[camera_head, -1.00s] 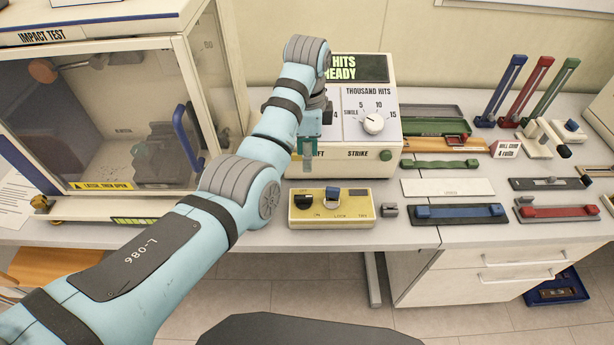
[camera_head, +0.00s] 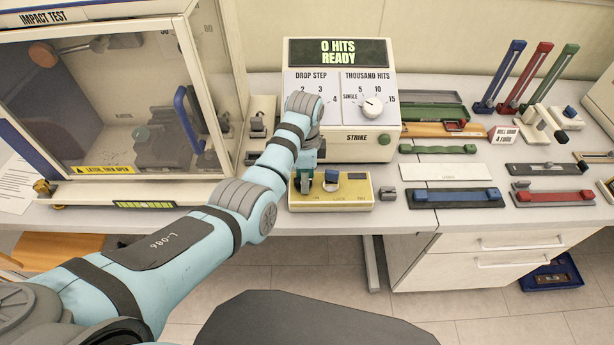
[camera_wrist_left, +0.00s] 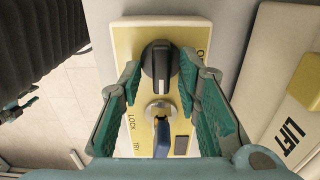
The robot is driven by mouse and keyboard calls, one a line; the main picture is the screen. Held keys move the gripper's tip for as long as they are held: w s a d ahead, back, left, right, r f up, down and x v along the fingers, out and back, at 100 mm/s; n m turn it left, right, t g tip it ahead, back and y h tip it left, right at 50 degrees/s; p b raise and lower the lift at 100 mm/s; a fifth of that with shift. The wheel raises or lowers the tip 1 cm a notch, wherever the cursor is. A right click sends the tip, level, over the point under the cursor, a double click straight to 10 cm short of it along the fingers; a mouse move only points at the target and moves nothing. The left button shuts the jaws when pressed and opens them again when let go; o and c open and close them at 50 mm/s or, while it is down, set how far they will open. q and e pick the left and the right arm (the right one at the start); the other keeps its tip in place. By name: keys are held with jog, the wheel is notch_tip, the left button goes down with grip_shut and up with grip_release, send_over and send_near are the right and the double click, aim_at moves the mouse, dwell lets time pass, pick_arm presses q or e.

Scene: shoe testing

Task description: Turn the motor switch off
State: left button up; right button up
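A yellow switch box (camera_head: 345,203) lies on the table in front of the testing machine. The left wrist view shows its black knob (camera_wrist_left: 158,72) with a pale line along it. Beside the knob, a blue key (camera_wrist_left: 162,135) sits in a round metal lock, near the words LOCK and TRY. My left gripper (camera_wrist_left: 160,66) is open, one finger on each side of the knob, with gaps visible. In the head view my left gripper (camera_head: 304,187) is over the left end of the box and mostly hides the knob. A small teal part at the wrist view's left edge may be my right gripper.
The testing machine (camera_head: 350,150) stands behind the box and displays 0 HITS READY. The impact test cabinet (camera_head: 120,120) is at left. A small grey block (camera_head: 387,193) and a blue-topped bar (camera_head: 455,196) lie to the right.

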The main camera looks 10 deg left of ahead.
pick_arm(q)
grip_shut()
jog(key=shift+n, duration=0.4)
jog(key=n, duration=0.2)
jog(key=shift+n, duration=0.4)
jog(key=n, duration=0.4)
jog(key=shift+w, duration=0.1)
jog(key=n, duration=0.5)
jog(key=shift+a+n, duration=0.2)
jog(key=shift+n, duration=0.2)
jog(key=shift+a+n, duration=0.1)
jog(key=shift+n, duration=2.2)
